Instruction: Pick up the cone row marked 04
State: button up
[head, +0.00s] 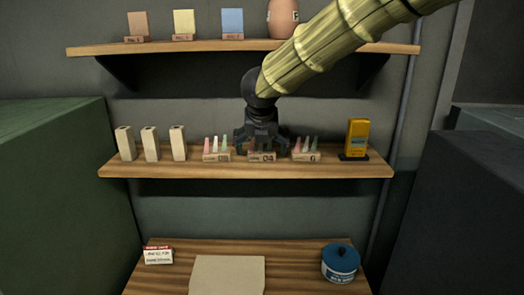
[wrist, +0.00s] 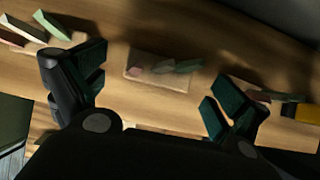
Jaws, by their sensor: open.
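The cone row marked 04 (head: 262,156) stands in the middle of the middle shelf (head: 240,171), between two similar cone rows. In the head view my gripper covers its cones and only its labelled front shows. My gripper (head: 263,142) is over it, pointing down. In the wrist view the cone row 04 (wrist: 158,72) lies between the two spread fingers of my open gripper (wrist: 152,92), with a gap on both sides. Nothing is held.
A cone row (head: 217,154) stands close on the left and another marked 6 (head: 306,153) close on the right, each near a finger. Pale blocks (head: 151,144) stand further left, and a yellow device (head: 357,138) further right. The upper shelf (head: 200,46) is behind my arm.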

jog(key=shift+x, duration=1)
jog(key=c, duration=1.2)
jog(key=shift+o, duration=0.2)
jog(key=shift+r, duration=0.15)
